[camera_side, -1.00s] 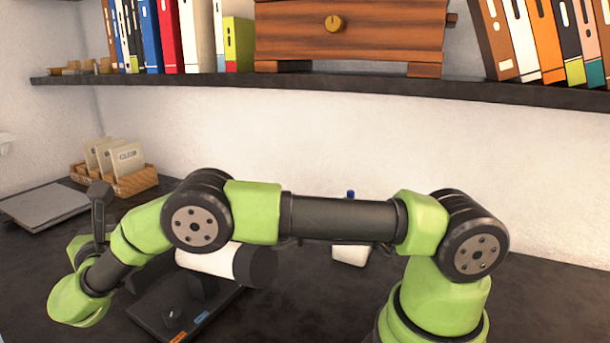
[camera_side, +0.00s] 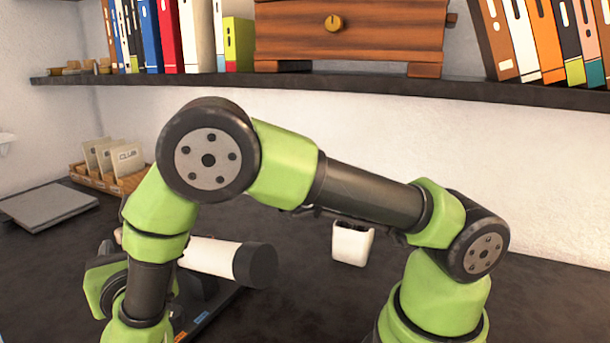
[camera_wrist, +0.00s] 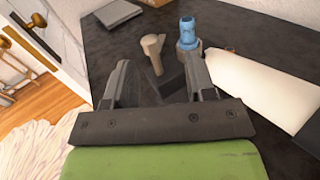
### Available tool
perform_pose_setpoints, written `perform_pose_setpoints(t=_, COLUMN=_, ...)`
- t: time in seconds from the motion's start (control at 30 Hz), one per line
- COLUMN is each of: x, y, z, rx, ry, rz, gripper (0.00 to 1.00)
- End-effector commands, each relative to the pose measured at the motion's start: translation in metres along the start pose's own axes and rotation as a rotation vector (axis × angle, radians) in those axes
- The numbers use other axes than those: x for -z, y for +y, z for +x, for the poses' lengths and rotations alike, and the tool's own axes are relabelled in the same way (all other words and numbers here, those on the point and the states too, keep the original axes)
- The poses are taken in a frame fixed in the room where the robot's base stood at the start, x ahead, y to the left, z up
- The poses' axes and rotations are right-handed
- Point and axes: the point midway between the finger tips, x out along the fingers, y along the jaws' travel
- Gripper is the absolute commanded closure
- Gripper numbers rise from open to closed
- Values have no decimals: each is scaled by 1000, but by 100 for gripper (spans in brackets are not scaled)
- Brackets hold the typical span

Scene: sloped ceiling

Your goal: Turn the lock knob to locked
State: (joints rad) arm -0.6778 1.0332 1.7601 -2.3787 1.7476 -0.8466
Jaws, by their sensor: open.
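A white tube with a dark end (camera_side: 222,258) sits on a dark base (camera_side: 208,316) with small blue and orange labels. My arm covers much of this base in the side view, and I cannot make out the lock knob there. In the wrist view, my gripper (camera_wrist: 156,64) is open, with its two fingers apart. Between and beyond them are a dark block (camera_wrist: 170,84) and a beige piece with a round head (camera_wrist: 153,57). The white tube (camera_wrist: 262,88) runs along the right. No clear knob shows between the fingers.
A blue object (camera_wrist: 187,34) stands beyond my right finger. A white pot (camera_side: 352,244) stands on the dark desk right of the tube. A card box (camera_side: 108,170) and a grey flat item (camera_side: 47,207) lie at the left. A shelf (camera_side: 300,90) runs above.

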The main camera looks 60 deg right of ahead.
Motion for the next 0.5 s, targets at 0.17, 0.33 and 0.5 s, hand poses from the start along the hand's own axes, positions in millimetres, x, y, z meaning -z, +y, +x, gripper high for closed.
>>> perform_pose_setpoints(t=0.17, x=-25, y=-30, z=11, rx=152, ry=54, rz=121, gripper=50)
perform_pose_setpoints(t=0.33, x=-43, y=-61, z=16, rx=297, ry=110, rz=246, gripper=50)
perform_pose_setpoints(t=0.5, x=-60, y=-94, z=14, rx=446, ry=168, rz=393, gripper=50)
